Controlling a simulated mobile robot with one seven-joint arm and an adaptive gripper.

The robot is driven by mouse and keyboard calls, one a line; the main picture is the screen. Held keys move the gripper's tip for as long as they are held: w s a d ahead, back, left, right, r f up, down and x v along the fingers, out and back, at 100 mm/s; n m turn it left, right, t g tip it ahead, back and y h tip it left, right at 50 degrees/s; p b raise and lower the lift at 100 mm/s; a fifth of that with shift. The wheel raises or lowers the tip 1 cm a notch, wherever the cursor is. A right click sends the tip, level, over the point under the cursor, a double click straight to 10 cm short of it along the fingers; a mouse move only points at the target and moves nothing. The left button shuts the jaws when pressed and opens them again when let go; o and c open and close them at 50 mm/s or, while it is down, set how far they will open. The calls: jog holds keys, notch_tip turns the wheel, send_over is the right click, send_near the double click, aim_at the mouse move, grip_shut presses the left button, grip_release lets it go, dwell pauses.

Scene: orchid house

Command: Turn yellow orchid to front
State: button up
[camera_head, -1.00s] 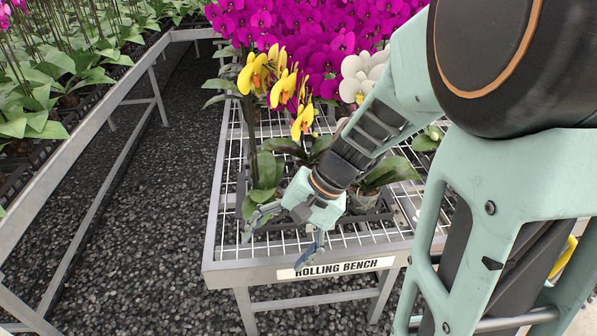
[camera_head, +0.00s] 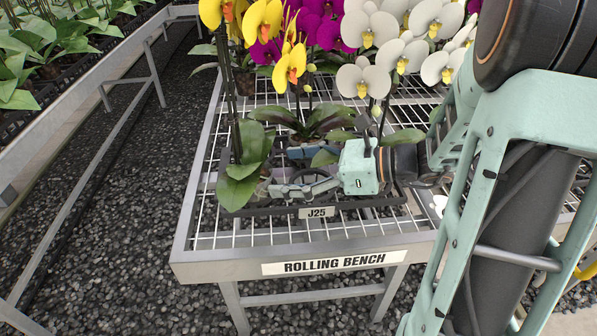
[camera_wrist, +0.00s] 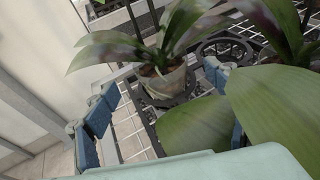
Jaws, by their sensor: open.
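Yellow orchid blooms (camera_head: 263,20) show at the top left of the head view, on stems rising from the black tray (camera_head: 352,205) at the bench front. Broad green leaves (camera_head: 243,172) stand at the tray's left end. My gripper (camera_head: 272,172) lies low over the tray, open, fingers pointing left toward these leaves. In the wrist view a clear pot (camera_wrist: 165,84) with a leafy plant stands beyond and between the spread blue fingertips (camera_wrist: 155,92), apart from both. I cannot tell which blooms belong to that pot. A large leaf covers part of the right finger.
White orchids (camera_head: 368,78) stand right of and behind my gripper, close to my arm. Magenta orchids (camera_head: 325,28) fill the bench behind.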

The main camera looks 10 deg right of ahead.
aim_at(257, 175)
jog(key=b+x, duration=0.1)
jog(key=x, duration=0.2)
jog(key=f+b+x, duration=0.1)
jog(key=b+x, duration=0.1)
jog(key=x, duration=0.2)
jog(key=shift+s+a+f, duration=0.1)
jog(key=shift+f, duration=0.2)
jog(key=shift+x, duration=0.95)
jog(key=c, duration=1.2)
jog(key=shift+r, duration=0.1)
jog(key=shift+c, duration=0.4)
jog(key=shift+r, duration=0.2)
